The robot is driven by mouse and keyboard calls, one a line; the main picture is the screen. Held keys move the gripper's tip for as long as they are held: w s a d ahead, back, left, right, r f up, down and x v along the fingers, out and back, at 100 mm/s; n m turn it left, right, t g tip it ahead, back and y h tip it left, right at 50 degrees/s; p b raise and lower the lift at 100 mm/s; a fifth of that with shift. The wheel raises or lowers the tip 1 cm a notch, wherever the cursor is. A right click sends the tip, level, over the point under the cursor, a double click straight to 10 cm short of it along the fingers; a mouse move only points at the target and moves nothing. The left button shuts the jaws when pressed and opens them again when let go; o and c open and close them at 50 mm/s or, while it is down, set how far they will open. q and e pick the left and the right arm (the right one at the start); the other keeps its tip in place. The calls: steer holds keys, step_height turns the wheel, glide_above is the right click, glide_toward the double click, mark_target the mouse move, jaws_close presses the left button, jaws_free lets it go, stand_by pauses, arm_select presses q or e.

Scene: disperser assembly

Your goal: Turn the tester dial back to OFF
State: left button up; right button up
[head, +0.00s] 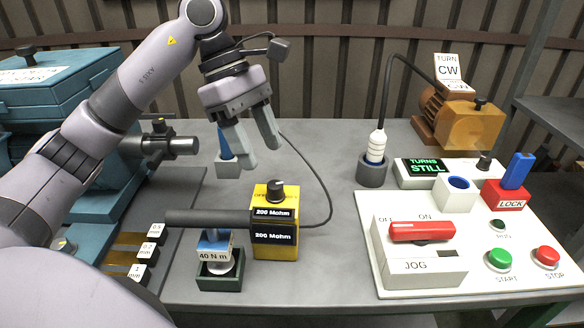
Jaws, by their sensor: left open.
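The yellow tester (275,245) stands upright on the grey bench at the centre. Its black dial (276,188) sits on top; the printing beside it is too small to read, so I cannot tell its setting. Two dark displays on its front both read 200 Mohm. My left gripper (254,148) hangs above and a little left of the tester, fingers pointing down, open and apart from the dial. A blue piece (223,146) shows beside the left finger, partly hidden, above a small grey block. My right gripper is not in view.
A black cable runs from behind the tester. The white control panel (480,278) with red JOG lever and buttons is right. Bench between tester and panel is clear.

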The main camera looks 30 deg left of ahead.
mark_target(273, 184)
arm_select(q)
steer(key=shift+w+a+f, duration=0.1)
steer(key=shift+a, duration=0.05)
steer(key=x, duration=0.6)
steer(key=shift+f, duration=0.3)
steer(key=shift+c, duration=0.4)
steer(key=c, duration=1)
